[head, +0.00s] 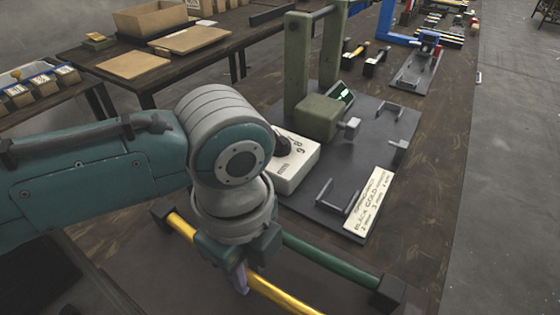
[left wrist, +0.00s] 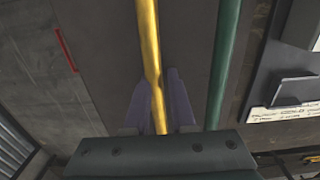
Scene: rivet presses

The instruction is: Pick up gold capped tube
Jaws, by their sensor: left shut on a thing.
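A long gold tube (head: 280,295) lies across the near part of the table in the head view, with a black block at its far left end. The gold tube also runs up the middle of the left wrist view (left wrist: 149,40). My left gripper (head: 242,280) reaches down over the tube and is shut on it; its purple-grey fingers (left wrist: 157,105) lie on either side of the tube. My wrist hides part of the tube in the head view. My right gripper does not show.
A parallel green tube (head: 325,260) lies just right of the gold one, with a black block (head: 388,293) at its end. Beyond it stands a green press (head: 318,117) on a grey plate with a lettered card (head: 369,203). A white box (head: 293,165) with a dark knob sits beside the press.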

